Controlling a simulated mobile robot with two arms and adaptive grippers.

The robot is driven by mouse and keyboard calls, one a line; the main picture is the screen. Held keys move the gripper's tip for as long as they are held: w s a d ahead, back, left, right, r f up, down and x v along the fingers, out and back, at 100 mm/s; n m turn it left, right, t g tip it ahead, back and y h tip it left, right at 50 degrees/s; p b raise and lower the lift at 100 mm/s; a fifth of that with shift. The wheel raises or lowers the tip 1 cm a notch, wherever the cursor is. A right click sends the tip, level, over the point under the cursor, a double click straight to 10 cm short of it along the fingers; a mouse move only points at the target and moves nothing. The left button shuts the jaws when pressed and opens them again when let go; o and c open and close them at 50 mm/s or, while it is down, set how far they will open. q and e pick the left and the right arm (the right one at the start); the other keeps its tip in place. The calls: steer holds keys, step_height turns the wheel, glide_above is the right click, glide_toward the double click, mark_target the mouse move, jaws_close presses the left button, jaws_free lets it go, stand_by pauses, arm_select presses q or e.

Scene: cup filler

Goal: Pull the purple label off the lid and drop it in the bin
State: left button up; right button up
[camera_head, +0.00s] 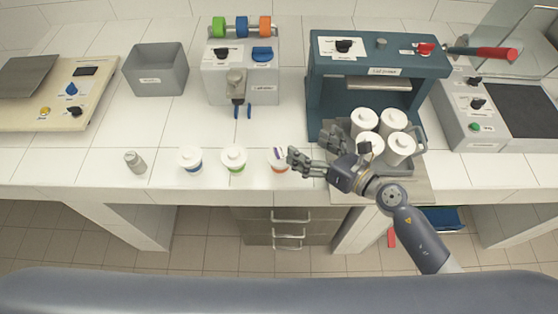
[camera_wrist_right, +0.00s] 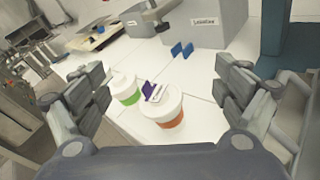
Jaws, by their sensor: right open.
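A white lidded cup with an orange band (camera_head: 276,163) stands near the counter's front edge. The purple label (camera_wrist_right: 151,91) lies on its lid in the right wrist view, with a white part beside it. My right gripper (camera_head: 307,147) is open and empty, just right of this cup. In the right wrist view its fingers (camera_wrist_right: 163,92) stand wide apart, with the cup beyond and between them. A grey open box (camera_head: 155,85), apparently the bin, stands at the back left. My left gripper is not in view.
Several white containers (camera_head: 364,121) sit under my right arm, before a teal press (camera_head: 325,85).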

mark_target(280, 151)
steer(key=f+n+g, duration=0.1)
steer(key=f, duration=0.1)
steer(key=s+f+n+g, duration=0.1)
steer(key=f+n, duration=0.1)
steer(key=f, duration=0.1)
steer(key=s+d+f+n+g+h, duration=0.1)
steer(key=f+n+g, duration=0.1)
steer(key=shift+s+f, duration=0.15)
steer(key=shift+s, duration=0.05)
steer(key=shift+f+n+g, duration=0.25)
steer(key=shift+n+g, duration=0.05)
arm_select(q)
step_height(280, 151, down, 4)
steer(key=b, duration=0.4)
arm_select(e)
steer(key=x, duration=0.9)
steer(key=shift+w+a+f, duration=0.2)
steer(key=shift+w+a, duration=0.05)
steer(key=c, duration=1.2)
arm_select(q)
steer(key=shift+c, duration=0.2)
arm_select(e)
steer(key=shift+c, duration=0.2)
